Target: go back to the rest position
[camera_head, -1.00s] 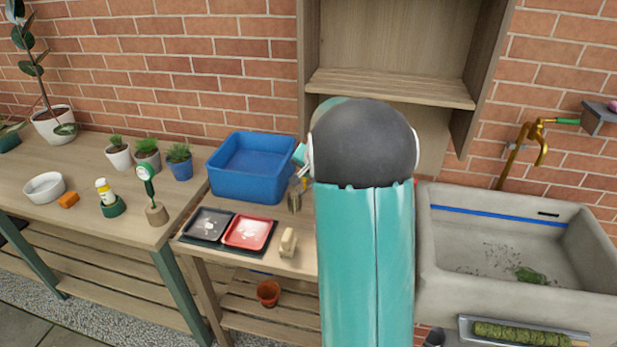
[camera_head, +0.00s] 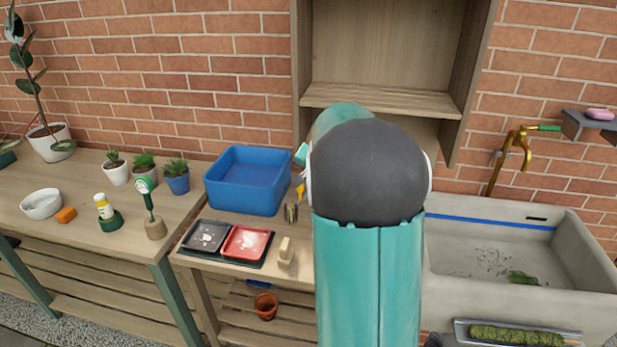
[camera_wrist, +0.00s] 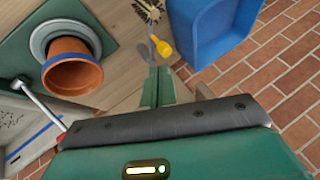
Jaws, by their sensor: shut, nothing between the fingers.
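My gripper (camera_wrist: 157,88) shows in the wrist view with its green fingers together and nothing between them. It is in the air, with the wooden bench top behind it. In the head view my teal and dark grey arm covers the middle of the picture, and the gripper's fingers are hidden behind it. A yellow-handled tool (camera_wrist: 161,47) lies just beyond the fingertips.
A blue bin (camera_head: 247,181) stands left of my arm and also shows in the wrist view (camera_wrist: 215,30). Before it are a black tray (camera_head: 205,237) and a red tray (camera_head: 246,242). A stone sink (camera_head: 500,250) is at right. A wooden shelf (camera_head: 380,98) rises behind my arm.

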